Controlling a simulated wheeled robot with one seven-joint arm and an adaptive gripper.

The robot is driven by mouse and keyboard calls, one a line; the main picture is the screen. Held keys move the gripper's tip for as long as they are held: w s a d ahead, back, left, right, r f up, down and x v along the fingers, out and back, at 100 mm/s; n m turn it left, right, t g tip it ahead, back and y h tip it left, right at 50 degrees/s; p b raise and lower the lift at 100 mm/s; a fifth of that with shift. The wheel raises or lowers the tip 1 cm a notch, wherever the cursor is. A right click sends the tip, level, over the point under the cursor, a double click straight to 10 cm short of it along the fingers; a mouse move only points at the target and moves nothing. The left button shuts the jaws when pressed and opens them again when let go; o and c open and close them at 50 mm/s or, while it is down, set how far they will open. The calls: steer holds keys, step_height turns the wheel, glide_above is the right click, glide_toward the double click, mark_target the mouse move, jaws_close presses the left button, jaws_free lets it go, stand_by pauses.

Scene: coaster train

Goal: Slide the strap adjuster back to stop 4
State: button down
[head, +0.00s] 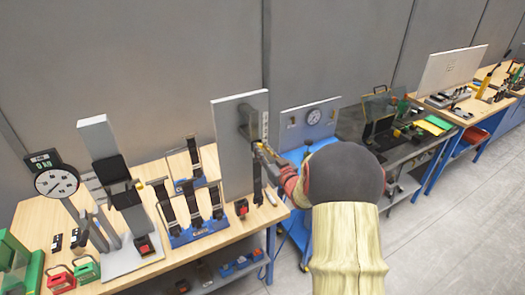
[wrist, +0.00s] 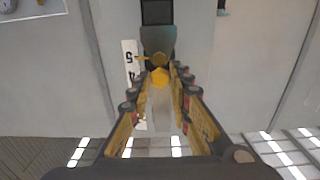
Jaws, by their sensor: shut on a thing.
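The strap adjuster (wrist: 158,40) is a dark grey slider with a yellow knob (wrist: 159,77), on an upright grey panel (head: 231,165). In the head view the adjuster (head: 246,122) is partly hidden by my gripper (head: 262,150). A white number scale (wrist: 130,65) runs beside it, with 5 and 4 legible and the adjuster's edge near the 5. The exact stop is hard to read. My gripper (wrist: 159,73) is shut on the adjuster's yellow knob, one finger on each side. A dark strap (head: 257,185) hangs below in the head view.
A wooden bench (head: 215,245) holds a dial scale reading 0 kg (head: 57,182), a tall grey stand (head: 98,140) and a blue rack with black straps (head: 200,230). A panel with a gauge (head: 308,118) stands just right of the bench. The floor at the lower right is clear.

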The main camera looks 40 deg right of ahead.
step_height(320, 180, up, 4)
steer(key=shift+f, duration=0.25)
steer(key=c, duration=1.6)
jaws_free()
steer(key=shift+f, duration=0.15)
steer(key=shift+s, duration=0.15)
steer(key=v, duration=1.1)
steer(key=shift+s+f, duration=0.1)
steer(key=shift+s, duration=0.25)
